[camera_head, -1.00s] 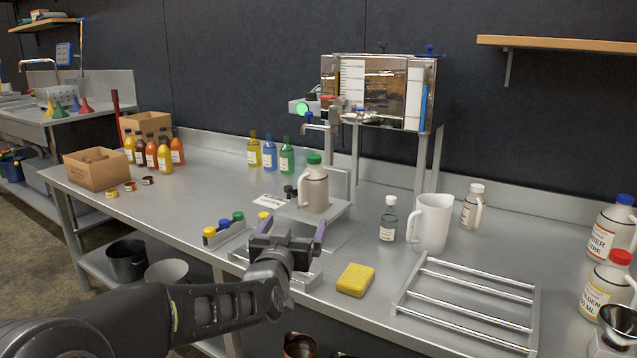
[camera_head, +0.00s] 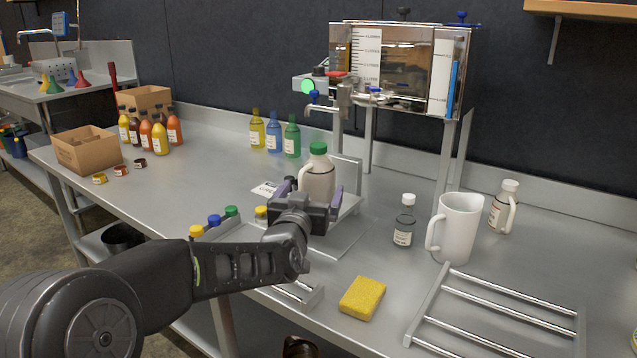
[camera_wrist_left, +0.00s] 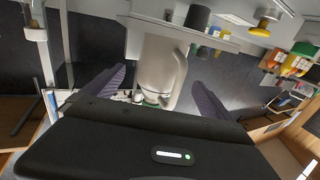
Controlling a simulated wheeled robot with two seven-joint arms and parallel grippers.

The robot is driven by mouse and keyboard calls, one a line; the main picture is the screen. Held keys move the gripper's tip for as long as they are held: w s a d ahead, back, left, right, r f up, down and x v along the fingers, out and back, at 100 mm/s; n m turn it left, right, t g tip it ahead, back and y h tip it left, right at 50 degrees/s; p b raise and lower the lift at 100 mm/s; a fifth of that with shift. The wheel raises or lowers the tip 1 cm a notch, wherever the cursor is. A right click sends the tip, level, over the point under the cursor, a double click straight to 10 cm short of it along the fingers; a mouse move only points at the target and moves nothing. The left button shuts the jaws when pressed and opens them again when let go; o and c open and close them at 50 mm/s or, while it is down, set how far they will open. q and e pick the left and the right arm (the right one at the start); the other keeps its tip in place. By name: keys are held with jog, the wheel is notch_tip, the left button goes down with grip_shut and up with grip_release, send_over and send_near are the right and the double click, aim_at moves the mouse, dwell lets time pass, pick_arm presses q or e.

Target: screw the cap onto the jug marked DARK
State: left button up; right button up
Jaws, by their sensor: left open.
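A jug (camera_head: 319,181) with a green cap (camera_head: 318,148) on its neck stands upright on the raised platform under the tank's tap. I cannot read a DARK mark on it, nor tell how tightly the cap sits. My left gripper (camera_head: 311,192) is open, just in front of the jug and hiding its lower part. In the left wrist view the pale jug (camera_wrist_left: 158,70) lies between the two spread fingers (camera_wrist_left: 158,92); contact cannot be seen. A rack by the front edge holds a yellow cap (camera_head: 196,231), a blue cap (camera_head: 214,220) and a green cap (camera_head: 231,211). My right gripper is out of view.
The tank (camera_head: 400,70) with its tap (camera_head: 343,97) rises behind the jug.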

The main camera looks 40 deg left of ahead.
aim_at(318, 177)
pick_arm(q)
jog(key=shift+x, duration=0.85)
jog(key=x, duration=0.5)
jog(key=shift+w+b, duration=0.1)
jog(key=shift+b, duration=0.25)
jog(key=shift+c, duration=0.3)
grip_shut()
jog(key=shift+r, duration=0.2)
dwell(0.4)
